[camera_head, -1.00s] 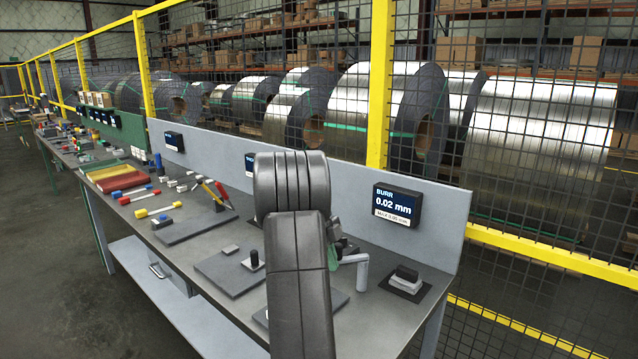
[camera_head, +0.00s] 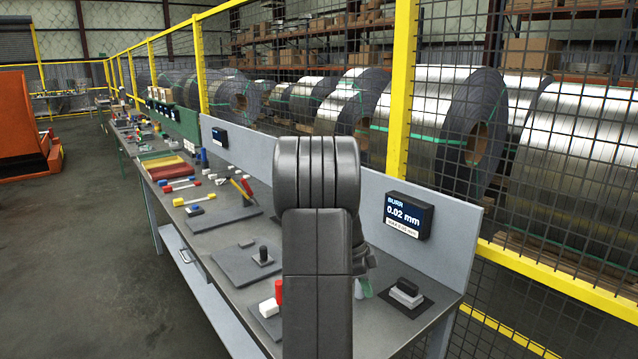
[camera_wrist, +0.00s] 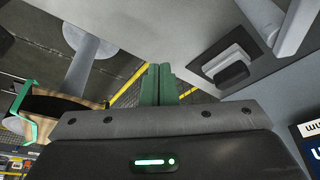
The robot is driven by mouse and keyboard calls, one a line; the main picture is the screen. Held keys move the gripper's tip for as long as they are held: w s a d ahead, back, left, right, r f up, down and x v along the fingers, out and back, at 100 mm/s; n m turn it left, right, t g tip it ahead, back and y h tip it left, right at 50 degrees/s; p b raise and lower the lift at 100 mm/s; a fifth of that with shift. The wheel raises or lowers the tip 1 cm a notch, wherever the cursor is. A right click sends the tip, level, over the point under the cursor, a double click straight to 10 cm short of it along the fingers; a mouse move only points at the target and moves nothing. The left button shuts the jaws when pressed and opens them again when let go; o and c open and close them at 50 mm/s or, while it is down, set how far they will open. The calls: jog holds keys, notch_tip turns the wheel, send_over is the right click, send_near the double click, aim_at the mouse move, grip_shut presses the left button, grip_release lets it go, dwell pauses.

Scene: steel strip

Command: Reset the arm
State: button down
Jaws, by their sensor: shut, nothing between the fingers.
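My arm stands folded in the middle of the head view and hides part of the bench. My gripper shows in the wrist view as two green fingers (camera_wrist: 157,86) pressed together, with nothing between them. In the head view only a small green part of it (camera_head: 366,286) shows behind my arm, above the bench's right part. It seems clear of the grey bench top (camera_wrist: 185,30).
A black-topped grey block (camera_head: 406,291) sits on a dark pad at the bench's right end. The burr display (camera_head: 409,215) hangs on the back panel. A red block (camera_head: 279,291) and white block (camera_head: 268,308) lie left of my arm. Open floor (camera_head: 90,240) is left.

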jog(key=d+n, duration=0.2)
jog(key=d, duration=0.4)
jog(key=shift+w+d+n+t, duration=0.2)
jog(key=shift+d+n+t, duration=0.1)
jog(key=shift+t, duration=0.1)
jog(key=shift+a, duration=0.2)
